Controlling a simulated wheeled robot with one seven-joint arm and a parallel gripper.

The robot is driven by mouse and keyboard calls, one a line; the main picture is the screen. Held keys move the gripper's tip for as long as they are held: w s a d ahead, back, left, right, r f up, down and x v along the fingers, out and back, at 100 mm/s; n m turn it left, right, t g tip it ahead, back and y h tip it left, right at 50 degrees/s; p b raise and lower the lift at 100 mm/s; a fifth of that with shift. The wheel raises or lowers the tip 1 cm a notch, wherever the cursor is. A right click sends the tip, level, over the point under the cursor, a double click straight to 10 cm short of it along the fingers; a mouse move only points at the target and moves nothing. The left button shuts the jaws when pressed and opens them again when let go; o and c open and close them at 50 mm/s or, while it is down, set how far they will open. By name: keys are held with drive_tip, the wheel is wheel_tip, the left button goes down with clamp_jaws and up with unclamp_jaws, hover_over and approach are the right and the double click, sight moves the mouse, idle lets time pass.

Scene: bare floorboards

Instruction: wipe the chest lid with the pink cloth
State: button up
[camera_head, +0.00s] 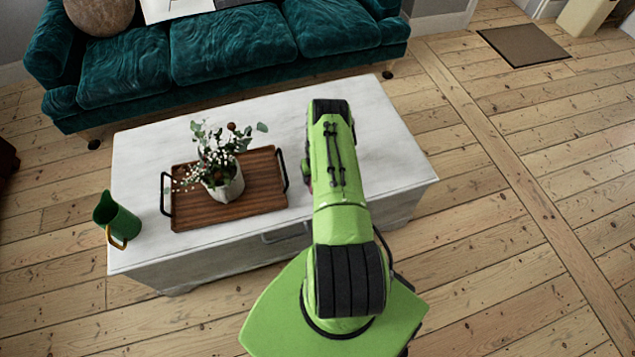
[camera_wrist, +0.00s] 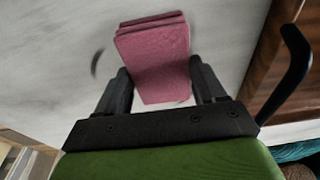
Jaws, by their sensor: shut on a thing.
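The chest is a low white box with a pale, grey-streaked lid (camera_head: 385,150) in the head view. The lid also fills most of the wrist view (camera_wrist: 50,60). In the wrist view the folded pink cloth (camera_wrist: 152,50) is between the two black fingers of my gripper (camera_wrist: 161,88), which is shut on it. The cloth is over the lid; I cannot tell whether it touches. In the head view my arm hides the gripper and nearly all of the cloth, over the right part of the lid.
A brown wooden tray (camera_head: 262,196) with black handles stands on the lid left of my arm, holding a potted plant (camera_head: 228,186). A green jug (camera_head: 116,222) stands at the lid's left front corner. A teal sofa (camera_head: 230,45) is behind.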

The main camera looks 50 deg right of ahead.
drive_tip(key=shift+w+d+f+b, duration=0.25)
drive_tip(key=shift+w+d+b, duration=0.2)
drive_tip(key=shift+w+b, duration=0.5)
drive_tip(key=b, duration=0.1)
drive_tip(key=w+d+b, duration=0.1)
drive_tip(key=b, duration=0.1)
drive_tip(key=shift+w+r, duration=0.2)
drive_tip(key=shift+r, duration=0.05)
drive_tip(key=w+b, duration=0.1)
drive_tip(key=b, duration=0.1)
drive_tip(key=w+d+b, duration=0.1)
drive_tip(key=b, duration=0.2)
drive_tip(key=shift+w+d+f, duration=0.1)
drive_tip(key=shift+w+d, duration=0.2)
drive_tip(key=shift+w, duration=0.05)
drive_tip(key=shift+w+d, duration=0.1)
drive_tip(key=shift+w, duration=0.1)
drive_tip(key=shift+w+d+b, duration=0.45)
drive_tip(key=shift+w+b, duration=0.3)
drive_tip(key=shift+b, duration=0.1)
drive_tip(key=shift+w+d, duration=0.35)
drive_tip(key=shift+w, duration=0.25)
drive_tip(key=shift+p, duration=0.3)
wheel_tip(320, 180, up, 6)
drive_tip(key=p, duration=0.3)
